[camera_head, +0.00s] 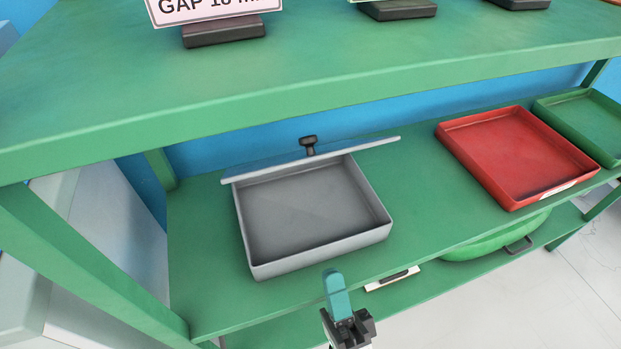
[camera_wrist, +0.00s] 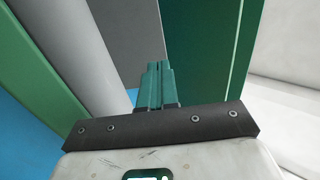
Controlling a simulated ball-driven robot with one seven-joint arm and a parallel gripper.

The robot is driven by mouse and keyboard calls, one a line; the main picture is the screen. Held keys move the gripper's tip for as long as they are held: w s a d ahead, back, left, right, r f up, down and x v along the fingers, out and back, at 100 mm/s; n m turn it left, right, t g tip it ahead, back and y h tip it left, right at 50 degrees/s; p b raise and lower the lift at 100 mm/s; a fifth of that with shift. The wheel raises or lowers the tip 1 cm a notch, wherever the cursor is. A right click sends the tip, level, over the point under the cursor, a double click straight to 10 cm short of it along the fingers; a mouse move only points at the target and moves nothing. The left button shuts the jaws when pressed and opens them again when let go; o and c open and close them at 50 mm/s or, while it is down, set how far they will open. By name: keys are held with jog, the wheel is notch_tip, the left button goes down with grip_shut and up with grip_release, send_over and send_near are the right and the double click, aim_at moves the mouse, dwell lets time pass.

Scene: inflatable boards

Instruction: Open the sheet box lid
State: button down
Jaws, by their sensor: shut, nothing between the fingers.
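The sheet box (camera_head: 315,212) is a grey open-topped box on the green middle shelf, and its inside looks empty. Its lid (camera_head: 372,146) stands raised along the back edge, seen nearly edge-on, with a dark knob (camera_head: 308,144) at its middle. My gripper (camera_head: 337,285) is in front of the box, by the shelf's front edge, apart from the box and lid. Its teal fingers are shut with nothing between them. In the wrist view the shut fingers (camera_wrist: 157,84) point toward grey and green surfaces; which parts these are I cannot tell for sure.
A red tray (camera_head: 515,155) and a green tray (camera_head: 588,122) stand to the right on the same shelf. A green upper shelf (camera_head: 300,60) overhangs the back, with signs on dark stands. A green rounded thing (camera_head: 490,240) with a handle is below. A green post (camera_head: 90,265) stands left.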

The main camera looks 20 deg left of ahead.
aim_at(306, 163)
jog(key=p+x, duration=0.1)
jog(key=x, duration=1.5)
jog(key=w+a+r+g+p, duration=0.1)
jog(key=r+p, duration=0.1)
jog(key=p, duration=0.2)
jog(key=w+a+r+g+h+p, duration=0.1)
jog(key=w+r+p, duration=0.1)
jog(key=p, duration=0.3)
jog(key=w+r+g+h+p, duration=0.1)
jog(key=r+p, duration=0.1)
jog(key=p, duration=0.2)
jog(key=shift+w+a+r+p, duration=0.25)
jog(key=shift+a+r+p, duration=0.1)
jog(key=shift+a, duration=0.05)
jog(key=w+a+r+g+h+p, duration=0.2)
jog(key=w+a+r+g+p, duration=0.1)
jog(key=w+a+p, duration=0.4)
jog(key=shift+w+r+p, duration=0.25)
jog(key=shift+w+p, duration=1.45)
jog(key=shift+p, duration=1.45)
